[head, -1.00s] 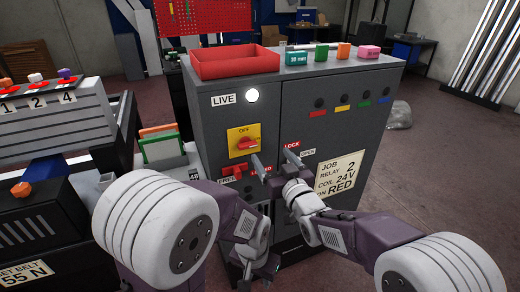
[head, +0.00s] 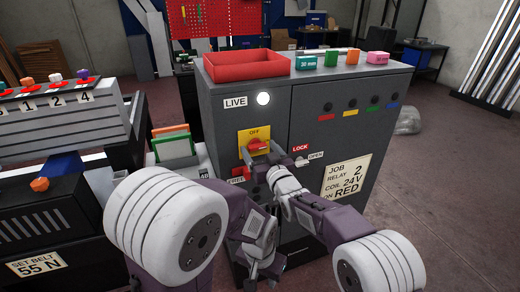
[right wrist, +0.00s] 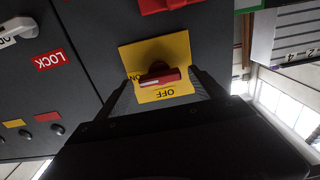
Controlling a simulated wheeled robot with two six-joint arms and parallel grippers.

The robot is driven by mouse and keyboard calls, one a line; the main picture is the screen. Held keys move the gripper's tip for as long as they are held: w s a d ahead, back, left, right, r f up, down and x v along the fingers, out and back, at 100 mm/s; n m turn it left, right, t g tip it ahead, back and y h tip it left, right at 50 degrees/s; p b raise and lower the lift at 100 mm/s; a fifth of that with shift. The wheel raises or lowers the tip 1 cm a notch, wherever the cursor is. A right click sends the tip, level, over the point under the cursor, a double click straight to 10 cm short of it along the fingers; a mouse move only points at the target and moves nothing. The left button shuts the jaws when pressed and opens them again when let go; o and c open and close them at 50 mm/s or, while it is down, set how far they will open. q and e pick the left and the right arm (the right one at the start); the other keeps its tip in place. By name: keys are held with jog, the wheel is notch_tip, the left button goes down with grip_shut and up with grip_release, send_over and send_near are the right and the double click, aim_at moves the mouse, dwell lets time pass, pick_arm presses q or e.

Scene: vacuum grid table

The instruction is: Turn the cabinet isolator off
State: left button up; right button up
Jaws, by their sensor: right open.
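The grey cabinet (head: 225,150) carries the isolator, a yellow plate (head: 245,134) with a red handle (head: 258,143). The right wrist view, upside down, shows the red handle (right wrist: 160,78) lying sideways, in line with the ON mark and across from OFF (right wrist: 171,93). My right gripper (head: 262,155) is open at the isolator. In the right wrist view its fingers (right wrist: 163,88) stand on either side of the handle, with gaps. A lamp (head: 263,98) beside the LIVE label is white. My left gripper (head: 258,272) hangs low before the cabinet; its jaws are unclear.
A red tray (head: 245,65) and several coloured blocks stand on the cabinet top. A LOCK label (head: 300,148) and small OPEN handle (head: 301,161) are right of the isolator. A red part (head: 239,173) sits below it. A numbered rack (head: 60,125) stands at left.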

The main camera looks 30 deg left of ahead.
jog(key=c, duration=1.4)
jog(key=n+b, duration=0.2)
jog(key=n, duration=0.1)
jog(key=shift+f+b, duration=0.2)
jog(key=shift+b, duration=0.15)
jog(key=n+b, duration=0.5)
jog(key=n, duration=0.1)
jog(key=shift+s, duration=0.1)
jog(key=shift+a+n+b, duration=0.1)
jog(key=shift+n+b, duration=3.15)
jog(key=shift+n, duration=1.25)
